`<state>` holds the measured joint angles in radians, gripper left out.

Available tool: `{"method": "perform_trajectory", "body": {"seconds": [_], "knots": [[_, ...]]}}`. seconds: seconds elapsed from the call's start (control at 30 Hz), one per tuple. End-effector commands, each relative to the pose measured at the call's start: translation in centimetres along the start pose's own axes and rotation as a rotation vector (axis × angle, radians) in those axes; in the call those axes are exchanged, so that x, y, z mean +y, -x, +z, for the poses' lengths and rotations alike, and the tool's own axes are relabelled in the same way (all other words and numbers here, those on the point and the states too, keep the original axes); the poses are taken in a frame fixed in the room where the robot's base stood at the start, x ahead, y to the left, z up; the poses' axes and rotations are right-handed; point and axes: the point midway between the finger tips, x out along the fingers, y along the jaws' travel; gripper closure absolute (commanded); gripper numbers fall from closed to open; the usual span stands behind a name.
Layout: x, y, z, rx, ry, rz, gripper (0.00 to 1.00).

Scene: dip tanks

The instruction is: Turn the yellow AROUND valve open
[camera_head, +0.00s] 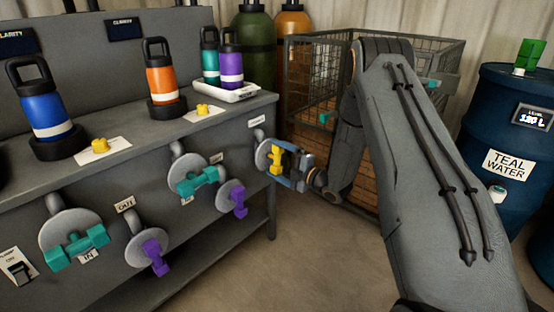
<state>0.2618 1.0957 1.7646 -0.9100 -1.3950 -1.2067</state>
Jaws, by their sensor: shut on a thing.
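The yellow valve (276,159) sits at the right end of the grey bench front, on a round grey flange (261,154). A small white label (256,121) is above it; its text is too small to read. My gripper (284,165) reaches in from the right and is shut on the yellow handle. The jaws partly hide the handle, so its exact angle is hard to tell.
Teal valves (196,180) and purple valves (237,199) are on the bench front to the left. Bottles and yellow knobs stand on the bench top (130,160). A wire crate (300,85) and a teal water drum (500,130) stand behind my arm. The floor in front is clear.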

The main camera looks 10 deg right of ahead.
Motion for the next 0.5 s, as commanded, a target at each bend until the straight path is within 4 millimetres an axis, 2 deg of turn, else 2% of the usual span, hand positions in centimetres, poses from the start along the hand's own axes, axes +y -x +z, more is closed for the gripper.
{"method": "perform_trajectory", "body": {"seconds": [0.2,0.5], "knots": [[0.05,0.09,0.35,-0.008,0.103,0.002,0.3],[0.02,0.09,0.35,-0.008,0.158,0.001,0.3]]}}
